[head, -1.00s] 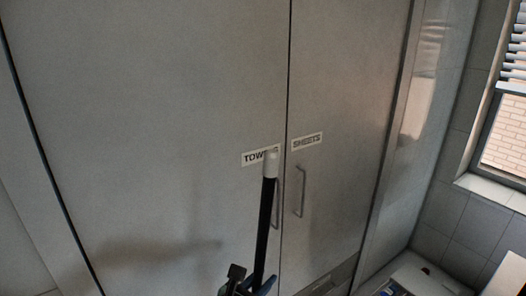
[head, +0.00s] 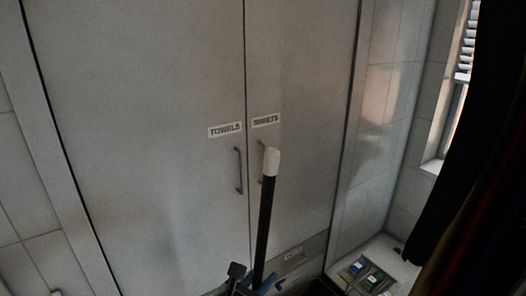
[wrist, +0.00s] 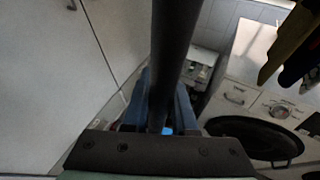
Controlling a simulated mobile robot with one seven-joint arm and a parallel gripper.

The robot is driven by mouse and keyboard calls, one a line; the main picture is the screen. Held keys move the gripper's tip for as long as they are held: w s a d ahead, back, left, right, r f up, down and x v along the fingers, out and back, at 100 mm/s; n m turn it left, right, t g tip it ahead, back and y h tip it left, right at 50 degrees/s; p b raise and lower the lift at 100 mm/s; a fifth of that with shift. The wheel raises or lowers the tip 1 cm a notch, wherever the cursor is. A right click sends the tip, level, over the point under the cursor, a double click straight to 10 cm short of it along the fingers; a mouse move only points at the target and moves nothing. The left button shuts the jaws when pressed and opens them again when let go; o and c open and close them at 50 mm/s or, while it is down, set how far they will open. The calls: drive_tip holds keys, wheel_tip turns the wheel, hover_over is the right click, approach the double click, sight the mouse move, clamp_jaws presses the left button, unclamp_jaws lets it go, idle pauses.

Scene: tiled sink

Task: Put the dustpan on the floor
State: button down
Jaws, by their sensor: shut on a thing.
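The dustpan shows as a long black handle (head: 265,220) with a white tip, standing nearly upright at the bottom middle of the head view. In the wrist view the dark handle (wrist: 176,45) runs from the top edge down between the fingers. My gripper (head: 256,284) is at the bottom of the head view, shut around the handle. Its blue fingers (wrist: 165,108) lie on both sides of the handle in the wrist view. The pan end of the dustpan is hidden in both views.
A tall grey cupboard (head: 150,130) labelled TOWELS and SHEETS stands in front. A window (head: 445,130) and dark hanging cloth (head: 480,190) are on the right. A ledge with small coloured items (head: 365,272) is at the lower right. A washing machine (wrist: 240,95) is right of my gripper.

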drive_tip(key=s+f+n+t+y, duration=0.15)
drive_tip(key=s+f, duration=0.25)
drive_tip(key=s, duration=0.4)
drive_tip(key=s+f+n+y, duration=0.2)
drive_tip(key=s+f+y, duration=0.1)
drive_tip(key=s+f, duration=0.3)
drive_tip(key=s+f+n+y, duration=0.2)
drive_tip(key=s+f, duration=0.1)
drive_tip(key=s, duration=0.6)
wheel_tip(320, 180, down, 16)
drive_tip(key=b, duration=1.7)
drive_tip(key=shift+w+f, duration=0.2)
drive_tip(key=shift+w, duration=0.1)
